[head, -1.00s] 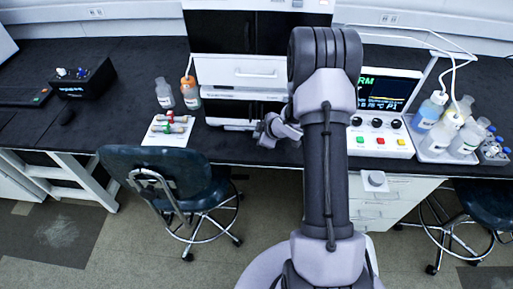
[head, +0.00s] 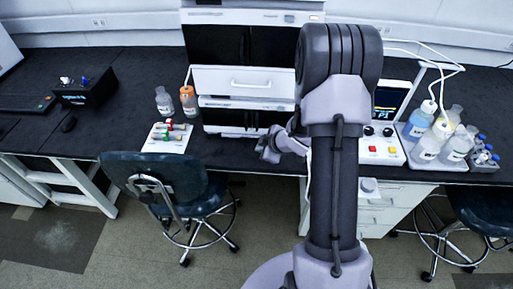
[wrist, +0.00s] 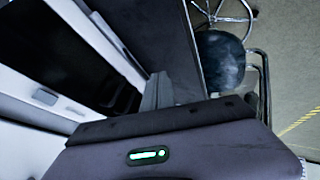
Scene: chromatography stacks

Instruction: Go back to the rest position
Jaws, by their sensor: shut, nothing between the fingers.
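My gripper (head: 268,150) shows in the head view at the front edge of the bench, in front of the lower part of the white chromatography stack (head: 245,82). It is small there, shut and empty, and apart from the bottles and vials. My own arm rises in front of the stack's right side and hides part of it. The stack's white and black front lies at the left of that view.
A white sheet with coloured-cap vials (head: 168,137) and two bottles (head: 176,101) stand left of the stack. A control panel (head: 381,148) and a tray of bottles (head: 437,152) are to the right. Chairs (head: 165,180) stand before the black bench (head: 110,130). A chair also shows in the wrist view (wrist: 221,60).

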